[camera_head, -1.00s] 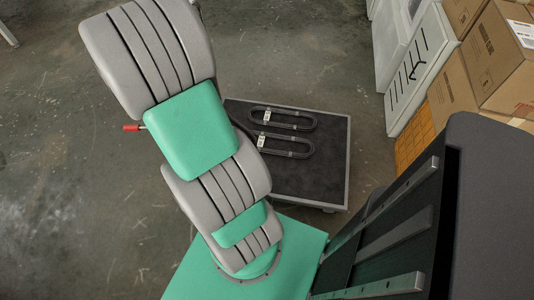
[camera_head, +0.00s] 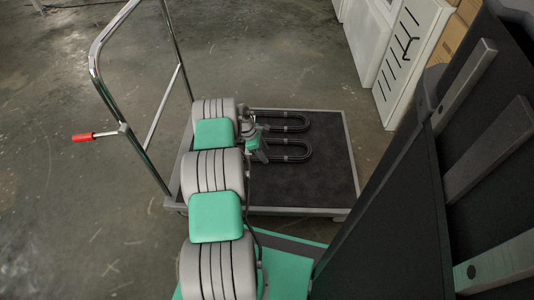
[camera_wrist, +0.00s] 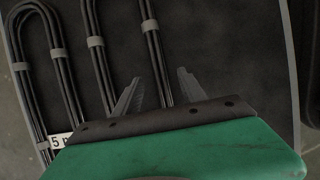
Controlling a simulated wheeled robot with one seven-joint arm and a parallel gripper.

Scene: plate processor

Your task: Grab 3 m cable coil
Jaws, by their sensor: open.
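Two black cable coils lie flat, side by side, on the dark cart platform (camera_head: 310,185). The far coil (camera_head: 285,115) also shows at the left in the wrist view (camera_wrist: 60,65); its white tag (camera_wrist: 60,141) shows a "5", the rest cut off by my gripper. The near coil (camera_head: 292,158) is in the middle of the wrist view (camera_wrist: 98,50); grey bands hold its strands and no tag of it shows. My gripper (camera_wrist: 159,76) is open above the near coil's tag end, with one long side of that coil appearing between its fingers. I cannot tell whether they touch.
The cart's chrome handle (camera_head: 96,62), with a red grip (camera_head: 82,137), rises at the left. White cabinets (camera_head: 412,50) and cardboard boxes (camera_head: 467,12) stand at the back right. The platform right of the coils is bare.

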